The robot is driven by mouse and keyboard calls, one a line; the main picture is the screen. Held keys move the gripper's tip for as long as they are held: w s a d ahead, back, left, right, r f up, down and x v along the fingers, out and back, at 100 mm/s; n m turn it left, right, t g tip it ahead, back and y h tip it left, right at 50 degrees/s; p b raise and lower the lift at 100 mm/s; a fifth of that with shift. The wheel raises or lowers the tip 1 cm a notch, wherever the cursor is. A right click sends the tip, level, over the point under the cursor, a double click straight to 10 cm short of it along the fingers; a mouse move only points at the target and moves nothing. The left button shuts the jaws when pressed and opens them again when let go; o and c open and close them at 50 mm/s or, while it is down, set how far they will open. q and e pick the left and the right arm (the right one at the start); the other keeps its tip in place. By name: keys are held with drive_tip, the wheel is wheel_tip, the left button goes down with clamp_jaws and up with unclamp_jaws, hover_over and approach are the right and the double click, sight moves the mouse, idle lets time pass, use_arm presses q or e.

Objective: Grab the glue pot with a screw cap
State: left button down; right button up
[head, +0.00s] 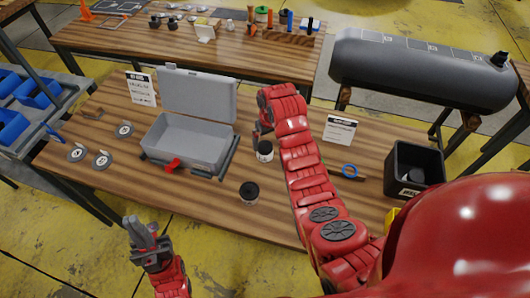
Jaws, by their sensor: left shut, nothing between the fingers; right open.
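Two small pots stand on the wooden table in the head view. One pot (265,152) has a dark top and a pale body, and is by my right gripper. The other pot (249,194) has a black top and stands nearer the front edge. I cannot tell whether either cap is a screw cap. My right gripper (258,133) is open, just behind and above the farther pot; its fingers are partly hidden by the red arm. I cannot tell if it touches the pot. My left gripper (143,236) is shut and empty, at the table's front left.
An open grey case (188,143) with a red latch stands left of the pots. Round discs (102,160) lie further left. A blue ring (349,171), a sign (339,130) and a black bin (414,169) are on the right. The front middle of the table is clear.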

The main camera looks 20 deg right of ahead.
sight(265, 146)
drive_tip(key=f, duration=0.1)
drive_tip(key=f+p, duration=0.2)
drive_tip(key=shift+w+a+f, duration=0.1)
drive_tip(key=shift+w+a, duration=0.2)
drive_tip(key=shift+w, duration=0.1)
drive_tip(key=shift+w+f, duration=0.1)
drive_tip(key=shift+f, duration=0.6)
drive_tip(key=c, duration=1.4)
